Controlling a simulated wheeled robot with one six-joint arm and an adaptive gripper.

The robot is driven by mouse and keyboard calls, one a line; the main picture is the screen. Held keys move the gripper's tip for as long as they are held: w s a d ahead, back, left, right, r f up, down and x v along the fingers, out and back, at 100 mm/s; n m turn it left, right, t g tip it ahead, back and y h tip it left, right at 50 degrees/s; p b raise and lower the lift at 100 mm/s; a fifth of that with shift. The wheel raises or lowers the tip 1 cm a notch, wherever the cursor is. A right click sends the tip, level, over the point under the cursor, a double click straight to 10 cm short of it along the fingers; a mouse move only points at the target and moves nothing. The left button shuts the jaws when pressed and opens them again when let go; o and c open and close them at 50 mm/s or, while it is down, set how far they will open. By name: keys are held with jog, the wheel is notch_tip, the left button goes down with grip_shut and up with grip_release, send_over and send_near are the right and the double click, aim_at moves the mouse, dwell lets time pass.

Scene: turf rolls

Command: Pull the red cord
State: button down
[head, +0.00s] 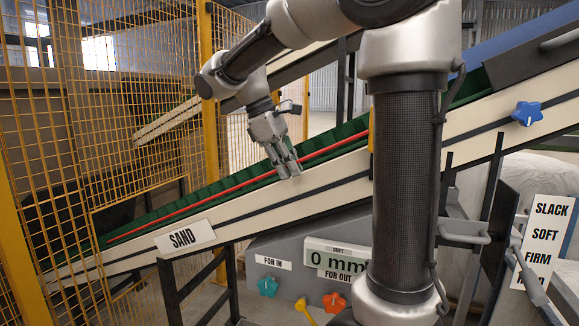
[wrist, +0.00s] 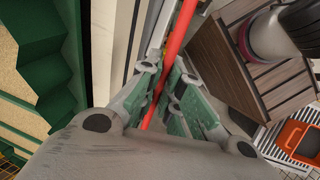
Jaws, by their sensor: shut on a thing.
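The red cord (head: 200,202) runs slantwise along the side of a sloping conveyor (head: 235,222) with a green ribbed belt, in the head view. My gripper (head: 288,172) is at the cord, over the conveyor's near edge. In the wrist view the red cord (wrist: 181,30) passes between the greenish finger pads of my gripper (wrist: 166,90), which is shut on it. The cord looks straight on both sides of the gripper in the head view. The part between the fingers is partly hidden.
A yellow mesh fence (head: 120,100) stands at the left. A "SAND" label (head: 184,237) and a blue star knob (head: 527,113) are on the conveyor. Below it are a "0 mm" display (head: 338,262), teal (head: 268,286) and orange (head: 336,301) knobs, and a "SLACK SOFT FIRM" sign (head: 545,240).

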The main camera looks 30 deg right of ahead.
jog(key=c, duration=1.6)
grip_release()
jog(key=shift+o, duration=0.2)
jog(key=v, duration=1.2)
